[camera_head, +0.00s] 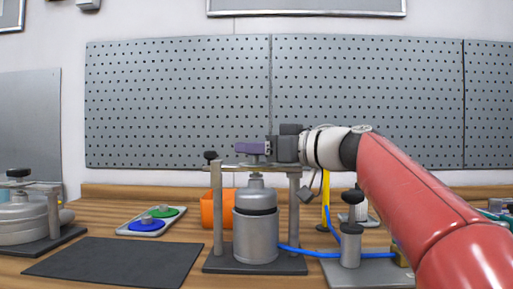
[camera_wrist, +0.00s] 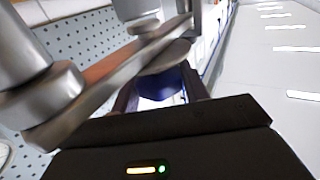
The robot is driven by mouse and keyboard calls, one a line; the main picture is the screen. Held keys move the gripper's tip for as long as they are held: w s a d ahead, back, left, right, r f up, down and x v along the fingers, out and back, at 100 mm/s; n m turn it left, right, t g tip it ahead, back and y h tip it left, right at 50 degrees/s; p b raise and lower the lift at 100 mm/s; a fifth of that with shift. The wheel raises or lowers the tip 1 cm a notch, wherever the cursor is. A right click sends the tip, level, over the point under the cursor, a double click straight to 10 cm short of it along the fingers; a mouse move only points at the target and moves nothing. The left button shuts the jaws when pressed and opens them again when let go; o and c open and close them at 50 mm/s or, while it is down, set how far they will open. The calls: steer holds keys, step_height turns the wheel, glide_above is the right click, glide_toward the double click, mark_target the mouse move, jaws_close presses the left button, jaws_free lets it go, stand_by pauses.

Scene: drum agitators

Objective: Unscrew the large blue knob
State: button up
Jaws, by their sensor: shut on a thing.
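My gripper (camera_head: 246,148) reaches in from the right, level, at the top of the center stand (camera_head: 296,195). Its fingers are shut above the stand's top plate. In the wrist view my gripper (camera_wrist: 160,84) has its two fingers on either side of a dark blue piece, which I take to be the large blue knob (camera_wrist: 174,84). The fingers hide most of the knob in the head view. Below the plate, a grey metal can (camera_head: 256,238) with a narrower top stands inside the frame.
A light tray (camera_head: 122,230) with a blue disc (camera_head: 146,225) and a green disc (camera_head: 164,212) lies left. A black mat (camera_head: 115,262) lies in front of it. An orange bin (camera_head: 208,209) is behind the stand. A blue hose (camera_head: 300,252) runs right to a metal cylinder (camera_head: 351,246).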

steer(key=shift+w+n+g+y, duration=0.1)
steer(key=shift+n+g+y, duration=0.35)
steer(key=shift+g, duration=0.25)
steer(key=shift+c, duration=0.2)
steer(key=n+g+y, duration=0.1)
steer(key=n+g, duration=0.1)
steer(key=shift+r+g, duration=0.1)
steer(key=shift+g, duration=0.2)
steer(key=shift+n+g+y+p, duration=0.4)
steer(key=shift+n+g, duration=0.35)
steer(key=shift+g, duration=0.45)
steer(key=o, duration=1)
steer(key=shift+t, duration=0.3)
